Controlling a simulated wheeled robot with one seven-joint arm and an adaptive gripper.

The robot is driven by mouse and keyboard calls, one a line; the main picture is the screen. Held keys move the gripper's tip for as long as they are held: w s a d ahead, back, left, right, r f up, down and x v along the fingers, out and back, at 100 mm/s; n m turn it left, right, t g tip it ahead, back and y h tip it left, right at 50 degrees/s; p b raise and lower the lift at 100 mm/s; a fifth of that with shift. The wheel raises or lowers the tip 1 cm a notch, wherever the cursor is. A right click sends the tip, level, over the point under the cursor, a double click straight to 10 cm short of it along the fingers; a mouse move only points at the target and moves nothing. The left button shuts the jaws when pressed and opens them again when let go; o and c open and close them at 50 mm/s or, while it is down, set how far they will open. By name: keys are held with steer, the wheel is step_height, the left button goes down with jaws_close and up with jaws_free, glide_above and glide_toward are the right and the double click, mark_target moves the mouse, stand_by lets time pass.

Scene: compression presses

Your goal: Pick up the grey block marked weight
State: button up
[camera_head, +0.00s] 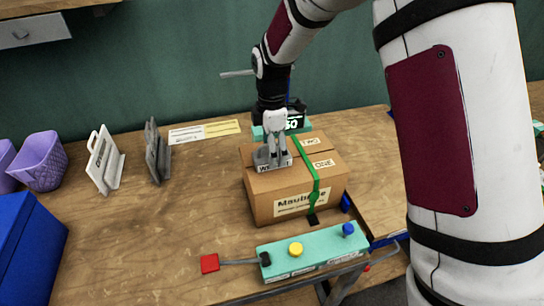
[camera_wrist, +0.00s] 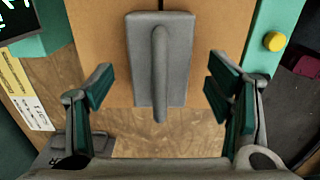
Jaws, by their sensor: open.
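The grey block marked weight (camera_head: 265,167) sits on top of a brown cardboard box (camera_head: 262,205), near its front left corner. Its label is partly covered in the head view. In the wrist view, the block (camera_wrist: 178,62) shows from above with a raised grey bar handle along its middle. My gripper (camera_head: 277,155) is right over the block, pointing down. In the wrist view, my gripper (camera_wrist: 160,82) is open, with one dark green-padded finger on each side of the block. Gaps show between both fingers and the block, so nothing is held.
A green strap (camera_head: 307,170) runs over the box to the right of the block. A teal control panel (camera_head: 312,252) with yellow and blue buttons lies in front. A teal unit with a dark display (camera_head: 294,122) stands behind. Grey and white holders (camera_head: 105,160) and purple bins (camera_head: 42,160) are left.

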steer(key=shift+f, duration=1.15)
steer(key=c, duration=1.7)
steer(key=shift+w+r, duration=0.1)
jaws_close()
